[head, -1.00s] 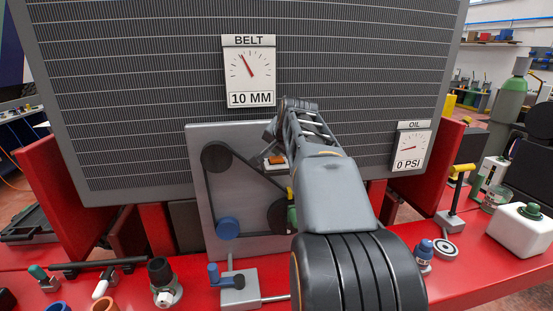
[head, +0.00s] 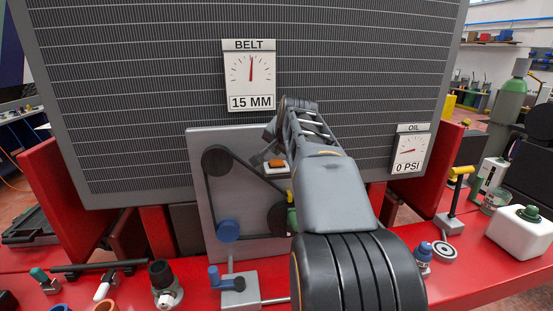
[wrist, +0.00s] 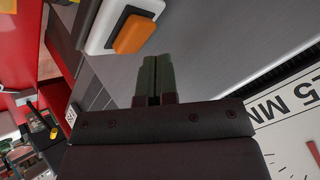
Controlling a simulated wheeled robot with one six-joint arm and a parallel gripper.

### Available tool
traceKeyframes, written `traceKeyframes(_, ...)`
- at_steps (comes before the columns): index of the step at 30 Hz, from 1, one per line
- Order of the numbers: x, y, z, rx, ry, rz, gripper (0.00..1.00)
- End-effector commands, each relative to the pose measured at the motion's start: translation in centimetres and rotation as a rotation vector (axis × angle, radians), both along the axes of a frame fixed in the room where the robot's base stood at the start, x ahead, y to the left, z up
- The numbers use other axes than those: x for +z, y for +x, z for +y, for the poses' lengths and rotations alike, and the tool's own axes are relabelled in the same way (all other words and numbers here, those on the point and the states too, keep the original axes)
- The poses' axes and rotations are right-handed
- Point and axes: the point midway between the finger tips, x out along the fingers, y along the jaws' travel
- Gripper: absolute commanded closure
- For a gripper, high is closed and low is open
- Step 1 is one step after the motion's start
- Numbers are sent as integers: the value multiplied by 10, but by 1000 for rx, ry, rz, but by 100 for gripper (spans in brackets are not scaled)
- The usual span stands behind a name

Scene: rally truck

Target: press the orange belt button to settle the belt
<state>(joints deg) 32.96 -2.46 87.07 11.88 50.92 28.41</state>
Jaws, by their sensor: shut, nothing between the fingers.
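The orange belt button (head: 276,163) sits on a small white base on the grey panel (head: 202,142), left of my arm. In the wrist view the orange button (wrist: 134,34) is a rocker on a white and black housing, ahead and a little left of my fingertips. My gripper (wrist: 155,60) is shut and empty, with a visible gap between it and the button. In the head view my own arm hides most of the gripper. The belt gauge (head: 250,74) reads 15 MM with its needle near upright.
The oil gauge (head: 410,151) at the right reads 0 PSI. A black belt runs around pulleys on the panel, with a blue pulley (head: 228,231) low down. The red bench carries a white bottle (head: 520,230), a yellow-topped lever (head: 456,190) and several small knobs.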

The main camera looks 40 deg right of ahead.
Motion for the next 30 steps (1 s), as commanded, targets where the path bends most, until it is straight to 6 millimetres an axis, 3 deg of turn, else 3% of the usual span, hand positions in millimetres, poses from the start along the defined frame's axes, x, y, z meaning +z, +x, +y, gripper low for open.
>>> traceKeyframes(14,6,0,0,-1,-1,0,100)
traceKeyframes(30,51,0,0,0,0,0,100)
